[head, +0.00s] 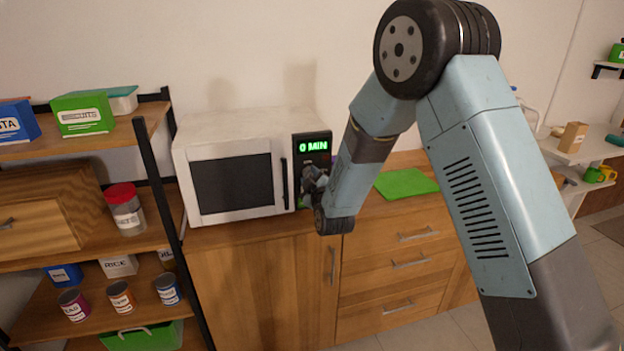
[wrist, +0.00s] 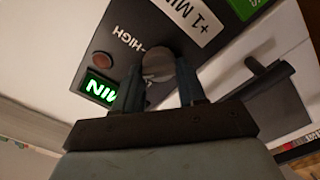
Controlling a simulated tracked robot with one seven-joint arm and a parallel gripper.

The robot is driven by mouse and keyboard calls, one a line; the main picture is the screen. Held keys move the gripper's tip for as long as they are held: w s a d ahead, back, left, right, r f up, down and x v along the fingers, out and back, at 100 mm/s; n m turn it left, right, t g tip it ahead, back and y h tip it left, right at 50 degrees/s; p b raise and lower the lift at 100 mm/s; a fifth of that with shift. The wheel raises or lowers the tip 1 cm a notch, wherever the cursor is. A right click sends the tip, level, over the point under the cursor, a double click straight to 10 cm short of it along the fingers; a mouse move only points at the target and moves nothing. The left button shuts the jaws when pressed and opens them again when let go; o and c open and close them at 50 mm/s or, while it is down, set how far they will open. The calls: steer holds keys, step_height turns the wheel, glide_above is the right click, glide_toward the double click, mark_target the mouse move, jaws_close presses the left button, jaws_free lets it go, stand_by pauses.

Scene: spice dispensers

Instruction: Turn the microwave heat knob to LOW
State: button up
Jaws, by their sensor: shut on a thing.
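The white microwave (head: 235,128) stands on the wooden counter. Its dark control panel, with a green "0 MIN" display (head: 313,146), is on its right side. In the head view my gripper (head: 313,180) is at that panel and hides the knob. In the wrist view the round grey heat knob (wrist: 158,64) sits between the two fingers of my gripper (wrist: 160,78), which is shut on it. A "-HIGH" label (wrist: 128,39) shows beside the knob; no LOW label is visible. Part of the green display (wrist: 100,88) shows beside the left finger.
In the wrist view a "+1 MIN" button (wrist: 190,18), a green button (wrist: 245,7) and the dark door handle (wrist: 265,85) are near the fingers. A shelf rack (head: 150,175) stands left of the microwave. A green board (head: 405,184) lies on the counter to the right.

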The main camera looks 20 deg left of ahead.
steer(key=shift+f+n, duration=0.2)
steer(key=shift+n, duration=3.9)
steer(key=o, duration=1.1)
steer(key=shift+c, duration=0.2)
steer(key=v, duration=1.3)
steer(key=shift+s, duration=0.4)
steer(key=shift+d, duration=0.1)
